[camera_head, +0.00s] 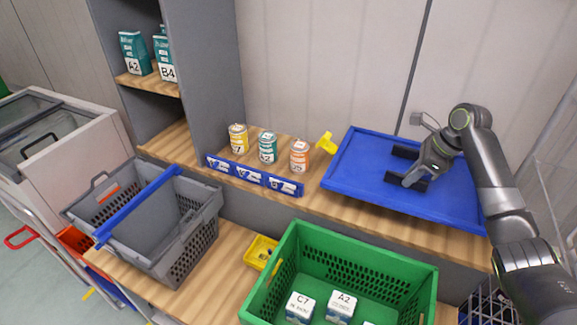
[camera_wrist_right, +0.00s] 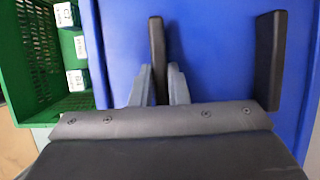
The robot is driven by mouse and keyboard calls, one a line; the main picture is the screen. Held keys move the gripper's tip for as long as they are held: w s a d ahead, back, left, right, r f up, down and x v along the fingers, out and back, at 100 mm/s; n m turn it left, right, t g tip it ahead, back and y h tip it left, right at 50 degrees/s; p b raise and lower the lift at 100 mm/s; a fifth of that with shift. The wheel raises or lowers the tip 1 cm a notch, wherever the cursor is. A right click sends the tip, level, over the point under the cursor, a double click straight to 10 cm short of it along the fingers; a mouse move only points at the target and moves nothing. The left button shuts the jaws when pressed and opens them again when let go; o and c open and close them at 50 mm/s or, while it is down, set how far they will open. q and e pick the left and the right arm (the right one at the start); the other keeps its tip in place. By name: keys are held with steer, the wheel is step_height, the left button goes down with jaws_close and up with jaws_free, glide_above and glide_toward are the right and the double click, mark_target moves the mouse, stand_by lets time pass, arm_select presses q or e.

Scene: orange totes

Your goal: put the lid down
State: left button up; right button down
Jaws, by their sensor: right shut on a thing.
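The blue lid (camera_head: 350,165) is a flat, rimmed panel with two black handles, at the right of the head view over the wooden ledge. My right gripper (camera_head: 415,178) is above it, shut on one black handle. In the right wrist view, the fingers (camera_wrist_right: 161,88) stand on both sides of that black handle (camera_wrist_right: 157,45), and the other handle (camera_wrist_right: 270,60) is free to the right. The lid's blue surface (camera_wrist_right: 215,40) fills most of that view. I cannot tell whether its underside touches the ledge. My left gripper is out of view.
A green crate (camera_head: 262,290) with white boxes stands below, in front of the lid. A grey crate (camera_head: 185,240) with a blue bar across it is at the left. Three cans (camera_head: 267,148) stand on the ledge behind blue label holders. A yellow object (camera_head: 325,142) is beside the lid.

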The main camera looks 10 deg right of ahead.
mark_target(411, 187)
steer(key=shift+w+d+r, duration=0.2)
steer(key=shift+w+r, duration=0.05)
steer(key=shift+s+f, duration=0.1)
steer(key=shift+f, duration=0.05)
step_height(411, 187, down, 5)
steer(key=shift+a+f+p, duration=0.1)
steer(key=shift+p, duration=0.75)
steer(key=shift+f, duration=0.35)
step_height(411, 187, down, 3)
steer(key=shift+s+r+p, duration=0.1)
steer(key=shift+p, duration=0.3)
steer(key=shift+f, duration=0.45)
steer(key=c, duration=1.4)
jaws_free()
steer(key=shift+f, duration=0.1)
